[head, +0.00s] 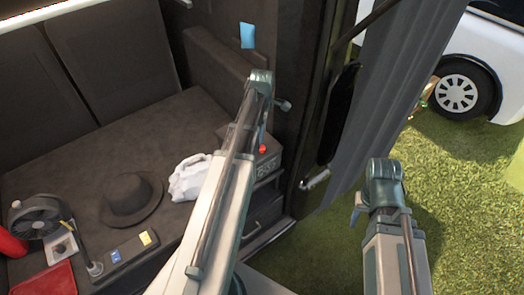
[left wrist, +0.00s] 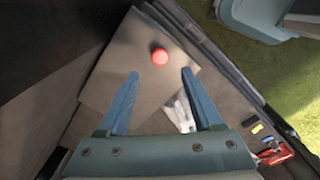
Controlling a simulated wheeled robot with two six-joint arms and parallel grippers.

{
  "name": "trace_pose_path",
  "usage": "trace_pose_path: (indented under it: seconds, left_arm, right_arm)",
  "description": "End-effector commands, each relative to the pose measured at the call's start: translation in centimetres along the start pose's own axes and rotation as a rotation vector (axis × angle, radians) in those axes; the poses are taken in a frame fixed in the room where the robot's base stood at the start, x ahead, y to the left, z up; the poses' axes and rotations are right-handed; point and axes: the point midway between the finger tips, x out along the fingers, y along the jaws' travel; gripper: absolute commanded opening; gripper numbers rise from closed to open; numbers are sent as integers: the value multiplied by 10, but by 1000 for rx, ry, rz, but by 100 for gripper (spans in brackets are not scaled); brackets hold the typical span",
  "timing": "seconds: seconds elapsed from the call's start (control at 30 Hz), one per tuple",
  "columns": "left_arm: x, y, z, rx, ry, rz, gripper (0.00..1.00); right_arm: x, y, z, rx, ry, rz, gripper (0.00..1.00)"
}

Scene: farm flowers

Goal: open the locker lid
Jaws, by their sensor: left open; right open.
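The locker lid (left wrist: 130,75) is a flat grey-brown panel with a round red knob (left wrist: 160,57). In the head view the red knob (head: 263,149) shows just right of my left arm, above a dark box front (head: 267,168). The lid looks shut. In the left wrist view my left gripper (left wrist: 158,75) is open and empty, its two blue fingers apart over the lid. The knob appears beyond the fingertips, between their lines; I see no contact. My left arm hides part of the locker in the head view.
A white bag (head: 188,178), a dark hat (head: 130,199), a fan (head: 38,217) and a red item (head: 48,279) lie on the bench left of my arm. A door frame and grey curtain (head: 385,90) stand at right. Grass and a white car (head: 440,45) are outside.

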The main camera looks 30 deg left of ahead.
Motion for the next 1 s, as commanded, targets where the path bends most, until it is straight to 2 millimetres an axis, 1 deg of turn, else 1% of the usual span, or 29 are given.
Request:
trace_pose_path:
  seconds: [0.03, 0.3, 0.4, 0.57, 0.87, 1.0]
  left_arm:
    - [15, 0, 0, 0, 0, 0, 67]
    - [53, 0, 0, 0, 0, 0, 67]
    - [65, 0, 0, 0, 0, 0, 67]
    - [74, 0, 0, 0, 0, 0, 67]
    - [73, 0, 0, 0, 0, 0, 67]
    - [73, 0, 0, 0, 0, 0, 42]
  right_arm:
    - [15, -1, -1, 0, 0, 0, 50]
    - [53, -5, -3, 0, 0, 0, 50]
    - [64, -6, -4, 0, 0, 0, 50]
    - [73, -7, -4, 0, 0, 0, 50]
    - [72, -7, -4, 0, 0, 0, 50]
    - [72, -7, -4, 0, 0, 0, 50]
